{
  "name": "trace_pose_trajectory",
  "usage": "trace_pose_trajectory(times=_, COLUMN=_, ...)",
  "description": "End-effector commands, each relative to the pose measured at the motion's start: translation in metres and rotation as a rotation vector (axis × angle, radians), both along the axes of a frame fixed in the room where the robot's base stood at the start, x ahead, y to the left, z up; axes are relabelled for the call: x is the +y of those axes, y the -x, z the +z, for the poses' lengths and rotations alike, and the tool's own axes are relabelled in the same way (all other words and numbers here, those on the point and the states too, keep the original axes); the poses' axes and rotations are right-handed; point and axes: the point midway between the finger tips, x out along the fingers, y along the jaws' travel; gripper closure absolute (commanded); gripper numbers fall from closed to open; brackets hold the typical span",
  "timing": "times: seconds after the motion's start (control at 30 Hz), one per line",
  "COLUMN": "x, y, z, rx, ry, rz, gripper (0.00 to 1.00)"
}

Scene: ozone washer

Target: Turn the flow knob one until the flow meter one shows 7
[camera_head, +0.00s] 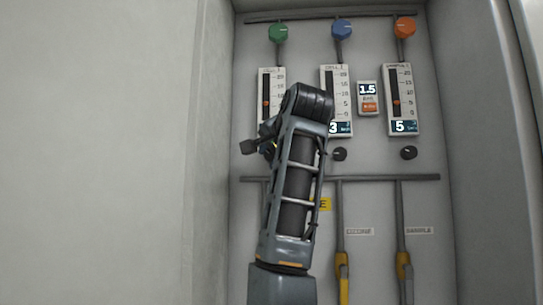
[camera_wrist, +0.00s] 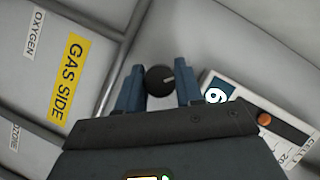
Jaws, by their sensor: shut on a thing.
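My gripper (camera_wrist: 158,88) is shut on a small round black knob (camera_wrist: 159,79), flow knob one, with a finger on each side of it. A light pointer mark shows on the knob's face. Flow meter one (camera_wrist: 243,111) is beside it, tilted in the wrist view. Its blue display (camera_wrist: 218,91) shows one digit that looks like 6, and its orange float (camera_wrist: 264,119) is partway along the scale. In the head view, flow meter one (camera_head: 263,83) is the leftmost meter, with my arm covering its lower part. The knob and my fingertips are hidden there.
The middle meter (camera_head: 327,84) shows 3 and the right meter (camera_head: 387,88) shows 5. Two other black knobs (camera_head: 339,154) (camera_head: 408,153) sit below them. Green (camera_head: 278,32), blue (camera_head: 341,29) and orange (camera_head: 405,27) knobs are above. Cabinet walls enclose both sides.

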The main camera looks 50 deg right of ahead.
Motion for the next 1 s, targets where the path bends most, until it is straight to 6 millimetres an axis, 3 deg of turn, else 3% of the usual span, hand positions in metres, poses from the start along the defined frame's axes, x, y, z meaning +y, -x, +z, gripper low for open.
trace_pose_trajectory(times=0.23, x=0.0008, y=0.0005, z=-0.0018, rx=-0.132, ry=-0.101, rz=0.002, gripper=0.94)
trace_pose_trajectory(times=0.5, x=-0.0004, y=0.0007, z=-0.0004, rx=-0.139, ry=-0.108, rz=0.0, gripper=0.94)
trace_pose_trajectory(times=0.53, x=-0.0003, y=0.0007, z=-0.0005, rx=-0.139, ry=-0.108, rz=0.0, gripper=0.61)
trace_pose_trajectory(times=0.77, x=-0.0003, y=0.0005, z=-0.0005, rx=-0.139, ry=-0.107, rz=0.0, gripper=0.4)
trace_pose_trajectory(times=1.0, x=0.0004, y=0.0013, z=-0.0004, rx=-0.139, ry=-0.107, rz=0.0, gripper=0.4)
